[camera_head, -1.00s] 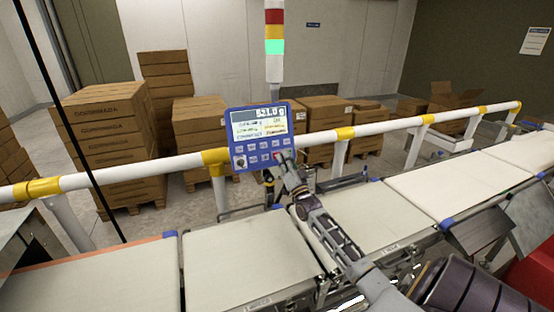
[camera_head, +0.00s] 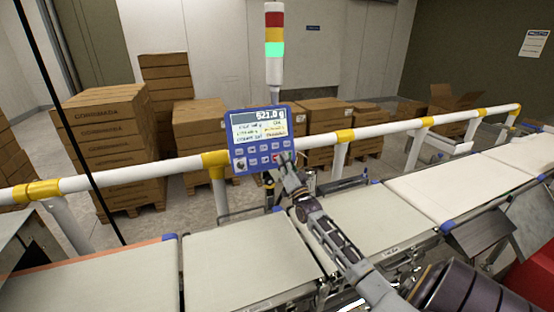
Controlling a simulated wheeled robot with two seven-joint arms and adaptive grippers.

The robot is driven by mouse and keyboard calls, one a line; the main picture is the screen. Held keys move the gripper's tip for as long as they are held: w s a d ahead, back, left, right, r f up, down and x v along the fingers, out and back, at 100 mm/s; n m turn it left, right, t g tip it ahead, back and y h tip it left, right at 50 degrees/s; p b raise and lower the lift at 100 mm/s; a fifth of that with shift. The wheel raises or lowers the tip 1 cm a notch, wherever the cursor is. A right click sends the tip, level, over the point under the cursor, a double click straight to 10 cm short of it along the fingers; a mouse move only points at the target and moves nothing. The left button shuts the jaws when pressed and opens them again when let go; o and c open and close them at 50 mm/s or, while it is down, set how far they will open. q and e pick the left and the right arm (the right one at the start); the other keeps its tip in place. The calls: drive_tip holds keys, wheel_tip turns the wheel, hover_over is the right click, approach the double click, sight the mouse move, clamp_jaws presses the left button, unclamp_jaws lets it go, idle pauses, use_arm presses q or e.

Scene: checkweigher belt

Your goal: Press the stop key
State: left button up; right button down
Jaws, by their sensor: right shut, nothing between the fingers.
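The blue control panel (camera_head: 240,164) stands upright above the belt, with a lit screen (camera_head: 260,126) reading about 521.0 g and rows of small keys below it. A red key (camera_head: 276,159) shows at the panel's lower right, partly hidden by my right gripper. My right gripper (camera_head: 285,162) is shut and empty, its tips at the panel's lower right corner beside the red key. I cannot tell whether the tips touch the key. My left gripper is not in view.
A white and yellow guard rail (camera_head: 120,175) runs behind the panel. Belt sections (camera_head: 235,268) lie in front, with nothing on them. A signal tower (camera_head: 274,47) shows its green segment lit. Stacked cartons (camera_head: 105,140) stand behind the rail.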

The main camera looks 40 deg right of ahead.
drive_tip(key=shift+w+d+f+b, duration=0.15)
drive_tip(key=shift+w+b, duration=0.2)
drive_tip(key=shift+w, duration=0.05)
drive_tip(key=shift+w+d+f+b, duration=0.1)
drive_tip(key=shift+w+b, duration=0.2)
drive_tip(key=shift+w, duration=0.05)
idle(1.8)
drive_tip(key=shift+s, duration=0.15)
idle(0.3)
drive_tip(key=shift+s+a+r+p, duration=0.25)
drive_tip(key=shift+s+p, duration=0.4)
drive_tip(key=shift+p, duration=0.1)
drive_tip(key=s+p, duration=0.1)
drive_tip(key=s+a+r+p, duration=0.1)
drive_tip(key=s, duration=0.1)
drive_tip(key=s+p, duration=0.1)
drive_tip(key=p, duration=0.1)
drive_tip(key=shift+s+a+r, duration=0.2)
drive_tip(key=shift+s+a, duration=0.05)
drive_tip(key=shift+s, duration=0.05)
idle(0.4)
drive_tip(key=shift+f, duration=0.1)
idle(0.7)
